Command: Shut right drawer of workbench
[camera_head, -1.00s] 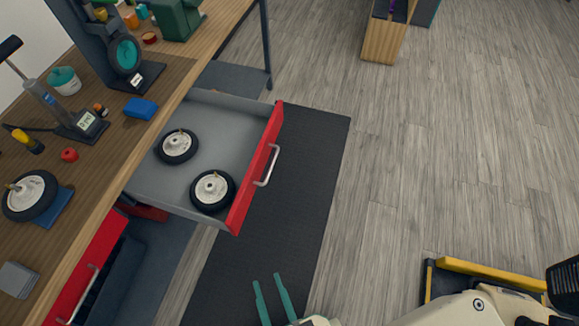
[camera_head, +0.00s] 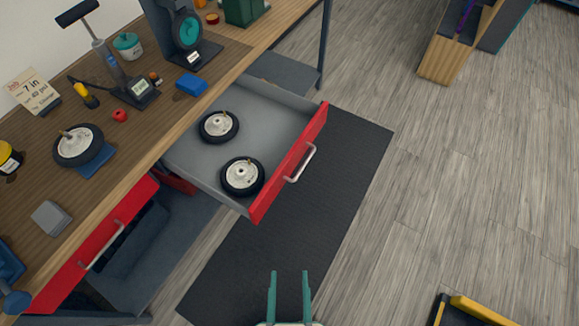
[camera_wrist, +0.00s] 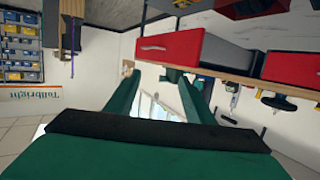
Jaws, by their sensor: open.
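The right drawer (camera_head: 288,165) of the workbench (camera_head: 215,90) is pulled far out. It has a red front, a silver handle (camera_head: 300,163) and a grey inside. Two black-tyred wheels with pale hubs, one farther back (camera_head: 218,126) and one nearer the front (camera_head: 242,176), lie in it. My gripper (camera_head: 289,275) is open and empty, below the drawer front in the head view and apart from it. The wrist view looks upside down; my gripper's green fingers (camera_wrist: 157,78) show there, with a red drawer front (camera_wrist: 170,47) above them.
A second red drawer front (camera_head: 95,245) with a handle is at the lower left. Tools, a wheel (camera_head: 78,145) and small parts stand on the bench top. A dark mat (camera_head: 330,190) lies on the floor. A yellow-edged object (camera_head: 480,310) is at the bottom right.

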